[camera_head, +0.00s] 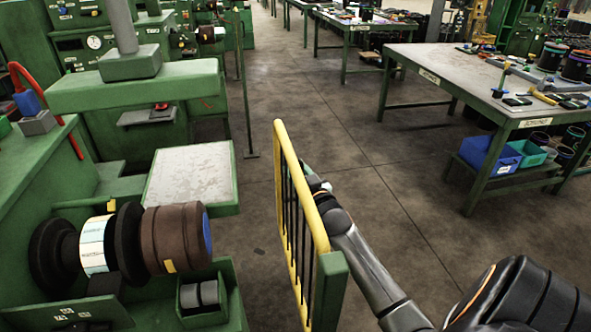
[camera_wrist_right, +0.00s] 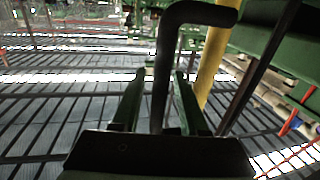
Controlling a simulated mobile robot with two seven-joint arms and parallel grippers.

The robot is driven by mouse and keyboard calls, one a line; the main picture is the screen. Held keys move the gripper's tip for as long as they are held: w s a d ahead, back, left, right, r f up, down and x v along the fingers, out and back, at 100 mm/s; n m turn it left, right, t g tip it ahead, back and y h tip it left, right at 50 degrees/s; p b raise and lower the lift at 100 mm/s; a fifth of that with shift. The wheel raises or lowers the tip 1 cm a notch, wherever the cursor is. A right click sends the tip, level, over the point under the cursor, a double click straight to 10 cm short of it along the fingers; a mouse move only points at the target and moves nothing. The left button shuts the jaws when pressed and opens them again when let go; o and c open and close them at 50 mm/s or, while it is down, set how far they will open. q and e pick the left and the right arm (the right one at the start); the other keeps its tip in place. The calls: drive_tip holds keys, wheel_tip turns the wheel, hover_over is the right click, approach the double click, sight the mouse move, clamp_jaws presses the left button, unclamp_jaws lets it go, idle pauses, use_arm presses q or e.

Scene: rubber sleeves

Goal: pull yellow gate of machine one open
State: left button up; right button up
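The yellow gate (camera_head: 303,190) with dark vertical bars stands right of the green machine (camera_head: 60,170) in the head view, angled away from me beside a green post (camera_head: 331,285). My right arm reaches in from the lower right, and its gripper (camera_head: 316,183) is at the gate's right side, partly hidden by it. In the right wrist view the two green fingers (camera_wrist_right: 157,100) are apart, with a black bent bar handle (camera_wrist_right: 164,75) between them. Gaps show beside the bar. A yellow gate post (camera_wrist_right: 212,65) is just right of it. My left gripper is not in view.
The machine carries a brown roll (camera_head: 176,238) and a pale bench plate (camera_head: 190,173) left of the gate. A workbench (camera_head: 425,68) with tools and bins stands at the right. The floor (camera_head: 370,165) between gate and workbench is clear.

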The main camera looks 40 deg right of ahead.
clamp_jaws()
idle(1.2)
